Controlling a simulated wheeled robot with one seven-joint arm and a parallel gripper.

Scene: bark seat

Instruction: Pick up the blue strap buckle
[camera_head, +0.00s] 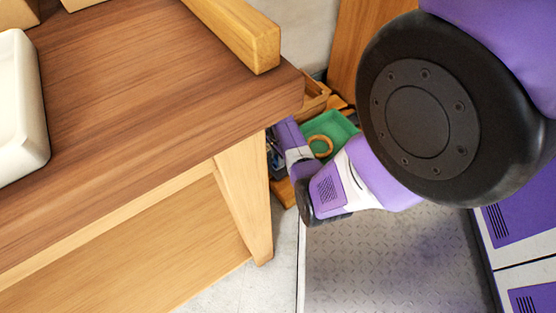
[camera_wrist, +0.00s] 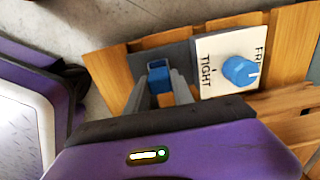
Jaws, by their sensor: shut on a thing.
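The blue strap buckle (camera_wrist: 157,64) shows in the wrist view as a small blue loop with a dark middle, at the tips of my gripper. My gripper (camera_wrist: 159,76) has its two grey fingers shut on the buckle, one on each side. Dark grey material lies around and behind the buckle on a wooden board (camera_wrist: 103,68). I cannot tell whether the buckle is clear of it. In the head view the fingers and buckle are hidden behind the table edge and my arm.
A white panel (camera_wrist: 208,84) marked "TIGHT" with a blue knob (camera_wrist: 240,71) sits right of the buckle. In the head view, a wooden table (camera_head: 150,80) fills the left, close to my arm. A green tray (camera_head: 337,127) with an orange ring (camera_head: 320,140) lies behind my arm.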

